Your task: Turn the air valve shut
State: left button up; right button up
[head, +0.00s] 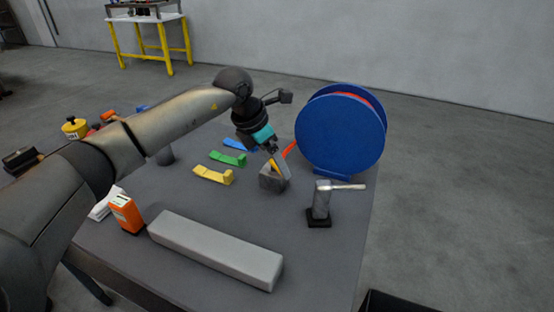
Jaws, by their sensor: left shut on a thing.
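A small grey block (270,181), which I take to be the air valve's body, sits on the dark table in front of the blue reel. An orange strip (291,148), perhaps a hose, shows between the gripper and the reel. My right gripper is not in view.
The big blue reel (340,133) stands behind right. A grey post with a pale lever (321,200) stands right of the block. Yellow (213,175), green (227,158) and blue pieces lie left. A long grey bar (215,250) and an orange box (126,214) are nearer.

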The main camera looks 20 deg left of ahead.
pick_arm(q)
jog(key=m+g, duration=0.1)
jog(key=m, duration=0.1)
jog(key=a+m+h, duration=0.1)
jog(key=m, duration=0.2)
jog(key=shift+a+g, duration=0.1)
jog(key=shift+g, duration=0.3)
jog(key=m, duration=0.2)
jog(key=a+m+g+b, duration=0.1)
jog(key=m, duration=0.1)
jog(key=shift+m+g+h, duration=0.3)
jog(key=shift+m+h, duration=0.1)
jog(key=shift+r+m+b, duration=0.1)
jog(key=shift+m+b, duration=0.2)
jog(key=shift+b, duration=0.05)
jog(key=shift+m, duration=0.3)
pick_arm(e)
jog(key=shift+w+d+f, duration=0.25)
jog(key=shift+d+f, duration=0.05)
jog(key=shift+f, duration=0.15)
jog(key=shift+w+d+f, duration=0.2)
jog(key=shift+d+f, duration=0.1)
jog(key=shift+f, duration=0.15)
pick_arm(q)
jog(key=o, duration=1.1)
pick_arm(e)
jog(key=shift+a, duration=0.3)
pick_arm(q)
jog(key=shift+a, duration=0.1)
